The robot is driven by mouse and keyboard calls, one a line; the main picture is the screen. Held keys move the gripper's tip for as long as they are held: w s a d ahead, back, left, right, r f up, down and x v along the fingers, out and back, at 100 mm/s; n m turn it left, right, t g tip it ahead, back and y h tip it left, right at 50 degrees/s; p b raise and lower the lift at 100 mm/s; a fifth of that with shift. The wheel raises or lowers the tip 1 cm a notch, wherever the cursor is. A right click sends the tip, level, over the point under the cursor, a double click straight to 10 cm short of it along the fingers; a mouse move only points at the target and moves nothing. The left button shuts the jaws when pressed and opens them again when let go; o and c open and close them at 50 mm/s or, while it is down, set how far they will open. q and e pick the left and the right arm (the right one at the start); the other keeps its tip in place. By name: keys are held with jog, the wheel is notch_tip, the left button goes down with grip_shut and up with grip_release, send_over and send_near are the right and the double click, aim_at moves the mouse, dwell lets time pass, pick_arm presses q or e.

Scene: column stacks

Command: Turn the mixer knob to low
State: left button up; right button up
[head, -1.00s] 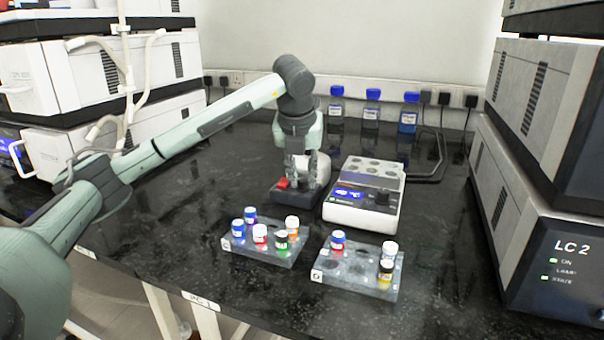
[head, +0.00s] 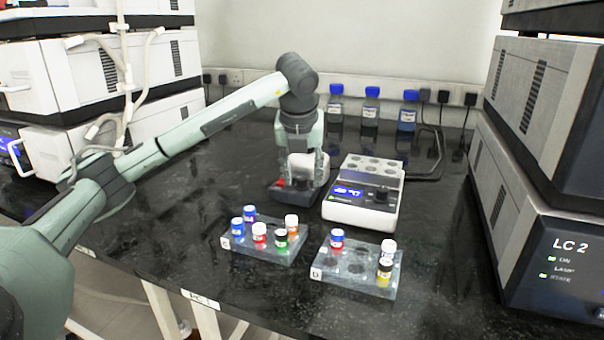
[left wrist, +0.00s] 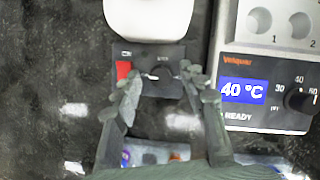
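The mixer (head: 290,194) is a small dark unit with a white top part (left wrist: 150,18) and a red switch (left wrist: 123,70) on its front panel. Its dark knob (left wrist: 160,84) shows in the left wrist view, right of the switch. My left gripper (head: 306,179) points down over the mixer's front. In the left wrist view its two fingers (left wrist: 163,92) stand apart, one on each side of the knob. I cannot tell whether they touch it. In the head view the gripper hides the knob. My right gripper is not in view.
A heater block (head: 362,209) reading 40 °C stands close on the right, with its own knob (left wrist: 300,99). Two vial racks (head: 262,254) (head: 350,284) stand in front. Blue-capped bottles (head: 371,108) are at the wall. Instrument stacks (head: 545,215) flank the bench.

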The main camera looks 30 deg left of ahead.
pick_arm(q)
jog(key=v, duration=1.2)
dwell(0.5)
